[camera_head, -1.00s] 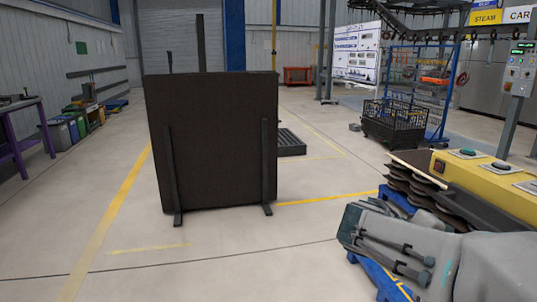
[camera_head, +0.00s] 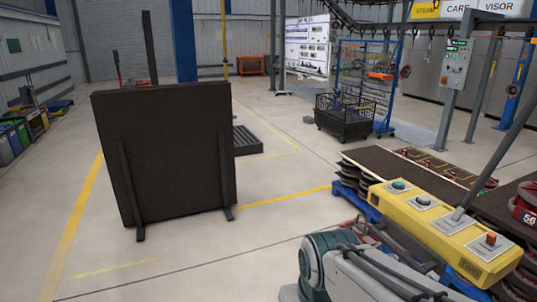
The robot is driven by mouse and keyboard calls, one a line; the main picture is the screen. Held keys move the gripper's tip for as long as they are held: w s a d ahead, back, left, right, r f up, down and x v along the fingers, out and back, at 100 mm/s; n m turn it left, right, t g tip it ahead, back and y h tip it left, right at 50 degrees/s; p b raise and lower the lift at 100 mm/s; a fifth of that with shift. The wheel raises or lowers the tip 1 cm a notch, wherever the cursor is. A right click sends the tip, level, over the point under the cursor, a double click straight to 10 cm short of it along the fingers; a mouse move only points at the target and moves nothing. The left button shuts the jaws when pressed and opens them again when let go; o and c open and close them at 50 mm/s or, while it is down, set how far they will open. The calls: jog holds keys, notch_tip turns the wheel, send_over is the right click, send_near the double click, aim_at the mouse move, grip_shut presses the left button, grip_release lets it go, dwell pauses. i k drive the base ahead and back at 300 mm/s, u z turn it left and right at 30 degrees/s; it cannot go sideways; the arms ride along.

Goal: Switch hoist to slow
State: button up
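A yellow control box (camera_head: 440,222) lies at the lower right. A slanting grey bar (camera_head: 495,155) meets the box between the dark knob and the orange-red control. I cannot read the labels or the setting of any control. Part of my grey arm shows at the bottom, in front of and left of the box. I cannot make out my gripper's fingertips in this view.
A dark panel (camera_head: 165,160) on feet stands at left centre. Dark stacked boards (camera_head: 385,165) lie behind the yellow box. A post-mounted button panel (camera_head: 454,62) and a black mesh crate (camera_head: 344,117) stand farther back. The floor between panel and boards is clear.

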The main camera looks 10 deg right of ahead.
aim_at(456, 216)
jog(key=z, duration=1.35)
jog(key=i, duration=0.45)
jog(key=u, duration=0.5)
jog(key=k, duration=0.7)
jog(key=z, duration=0.6)
